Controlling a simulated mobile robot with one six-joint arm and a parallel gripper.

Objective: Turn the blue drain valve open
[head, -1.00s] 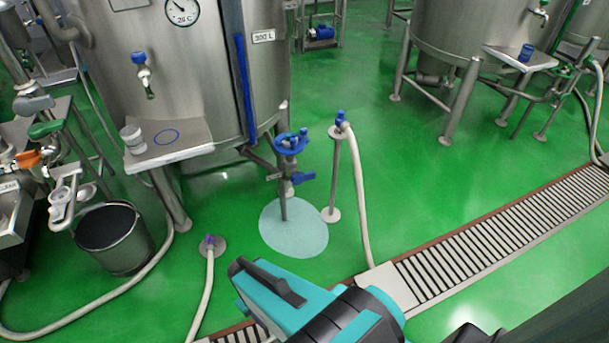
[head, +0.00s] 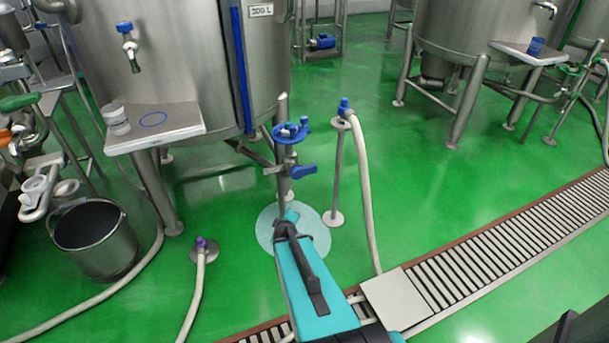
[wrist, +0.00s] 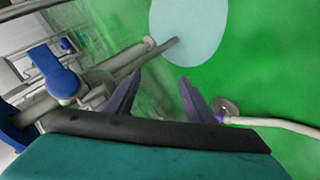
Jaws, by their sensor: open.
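The blue drain valve (head: 303,171) is a blue lever on a grey pipe beneath a blue ring, beside the leg of the 300 L tank. In the wrist view the blue lever (wrist: 52,72) is at the left, with the grey pipe running toward the upper middle. My gripper (wrist: 160,77) is open and empty; its two dark fingers are spread, to the right of the lever and apart from it. In the head view my teal arm reaches up to just below the valve, over the pale blue floor disc (head: 318,240); the fingers are hard to make out there.
A thin stand (head: 337,175) with a white hose is just right of the valve. A floor hose end with a purple tip (head: 200,243) and a bucket (head: 95,240) are at left. The tank's shelf (head: 185,128) juts out at upper left.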

